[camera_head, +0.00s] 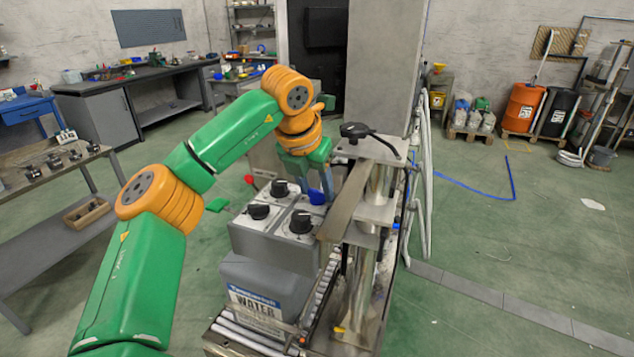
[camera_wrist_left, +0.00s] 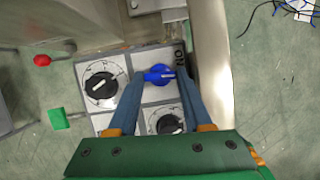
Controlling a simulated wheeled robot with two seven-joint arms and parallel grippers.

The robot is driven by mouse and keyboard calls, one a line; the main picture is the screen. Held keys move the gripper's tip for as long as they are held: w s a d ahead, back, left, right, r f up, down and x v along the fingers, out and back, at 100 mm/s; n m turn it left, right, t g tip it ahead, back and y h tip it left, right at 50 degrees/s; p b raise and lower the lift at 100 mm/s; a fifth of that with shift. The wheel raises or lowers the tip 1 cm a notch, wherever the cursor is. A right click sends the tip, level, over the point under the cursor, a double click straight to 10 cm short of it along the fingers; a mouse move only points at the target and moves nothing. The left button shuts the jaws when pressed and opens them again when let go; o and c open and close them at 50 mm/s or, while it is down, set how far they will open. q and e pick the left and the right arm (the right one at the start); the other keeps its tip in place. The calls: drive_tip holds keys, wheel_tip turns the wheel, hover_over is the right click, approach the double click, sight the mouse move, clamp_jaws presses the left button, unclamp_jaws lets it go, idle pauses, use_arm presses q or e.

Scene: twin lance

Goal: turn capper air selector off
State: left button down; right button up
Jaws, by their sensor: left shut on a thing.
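A pale control panel (camera_head: 283,238) holds several dials, one of them a blue selector knob (camera_head: 317,197) at its right side. In the left wrist view the blue knob (camera_wrist_left: 158,74) has a narrow end pointing right, and a sideways "ON" label (camera_wrist_left: 178,55) lies close to that end. I cannot tell from the pictures which knob is the capper air selector. My left gripper (camera_head: 324,187) is shut on the blue knob, with a blue-grey fingertip at each side of it in the wrist view (camera_wrist_left: 160,76). My right gripper is not in view.
Black dials (camera_wrist_left: 101,85) sit close to the fingers. A metal post and bracket (camera_head: 345,200) rise just right of the panel. A red-tipped lever (camera_head: 250,180) and a green pad (camera_head: 218,204) are at the left. Open floor (camera_head: 500,270) lies to the right.

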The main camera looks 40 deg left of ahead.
use_arm(q)
drive_tip(key=m+p, duration=0.1)
drive_tip(key=m+h+p, duration=0.1)
drive_tip(key=m, duration=0.1)
drive_tip(key=shift+a+r, duration=0.15)
drive_tip(key=shift+r, duration=0.1)
drive_tip(key=shift+f+m+h+p, duration=0.1)
drive_tip(key=shift+m+h+p, duration=0.3)
drive_tip(key=shift+m+p, duration=0.5)
drive_tip(key=c, duration=0.6)
unclamp_jaws()
drive_tip(key=shift+s+a, duration=0.1)
drive_tip(key=v, duration=0.7)
drive_tip(key=shift+b, duration=0.35)
